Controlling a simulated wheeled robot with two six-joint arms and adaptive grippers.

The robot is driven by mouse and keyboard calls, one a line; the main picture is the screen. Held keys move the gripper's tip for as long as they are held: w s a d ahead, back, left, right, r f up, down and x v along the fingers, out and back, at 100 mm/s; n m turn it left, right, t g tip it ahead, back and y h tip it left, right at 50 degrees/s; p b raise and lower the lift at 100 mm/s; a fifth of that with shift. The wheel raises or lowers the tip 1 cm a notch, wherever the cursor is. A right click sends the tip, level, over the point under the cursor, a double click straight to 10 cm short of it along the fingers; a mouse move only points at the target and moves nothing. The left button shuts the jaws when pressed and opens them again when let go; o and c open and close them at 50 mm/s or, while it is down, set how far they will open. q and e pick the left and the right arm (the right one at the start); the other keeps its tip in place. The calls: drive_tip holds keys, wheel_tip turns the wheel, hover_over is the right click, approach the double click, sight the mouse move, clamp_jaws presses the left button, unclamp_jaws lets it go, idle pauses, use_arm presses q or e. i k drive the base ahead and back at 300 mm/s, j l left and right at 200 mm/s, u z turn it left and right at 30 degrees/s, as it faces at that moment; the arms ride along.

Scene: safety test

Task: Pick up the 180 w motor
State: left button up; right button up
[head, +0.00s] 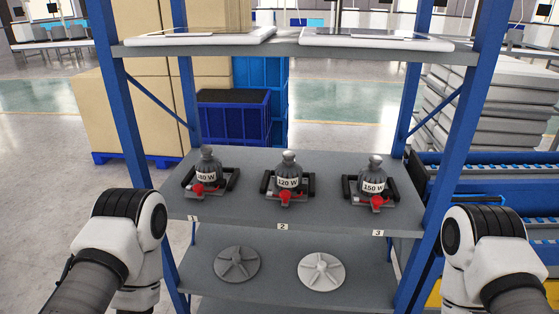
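Three grey motors stand upright in a row on the middle shelf (300,216), each in a low dark holder with a red part in front. The left motor (207,164), above label 1, reads 180 W, its first digit hard to read. The middle motor (289,170), above label 2, reads 120 W. The right motor (374,174), above label 3, reads 150 W. Parts of my two arms show at the lower left and lower right, in front of the shelf and apart from the motors. Neither gripper is in view.
Blue posts (119,110) frame the rack at both sides. The upper shelf (286,46) carries flat white trays. A dark disc (237,264) and a light disc (321,271) lie on the lower shelf. A blue conveyor-like structure (492,190) stands at right.

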sight(208, 172)
drive_tip(key=i+j, duration=0.3)
drive_tip(key=j, duration=0.15)
drive_tip(key=i+j+u, duration=0.1)
drive_tip(key=i+j, duration=0.15)
drive_tip(key=j, duration=0.2)
drive_tip(key=i+j, duration=0.3)
drive_tip(key=j+u, duration=0.05)
drive_tip(key=j, duration=0.05)
